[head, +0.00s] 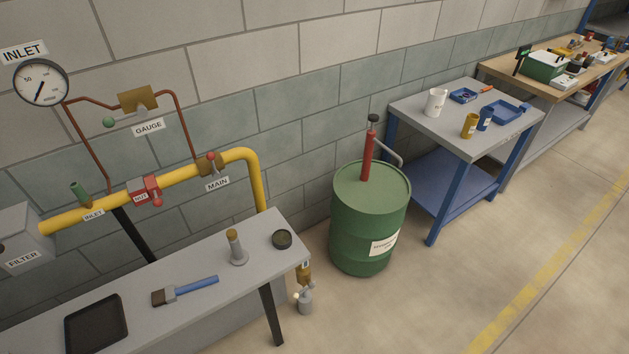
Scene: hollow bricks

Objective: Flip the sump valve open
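No label reading sump is legible. A small brass fitting (304,274) shows low by the right end of the grey bench, partly hidden by the bench edge; its handle position cannot be told. A grey bottle-like vessel (305,302) is just below it. Neither gripper is in view.
The floor in front of the drum is clear.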

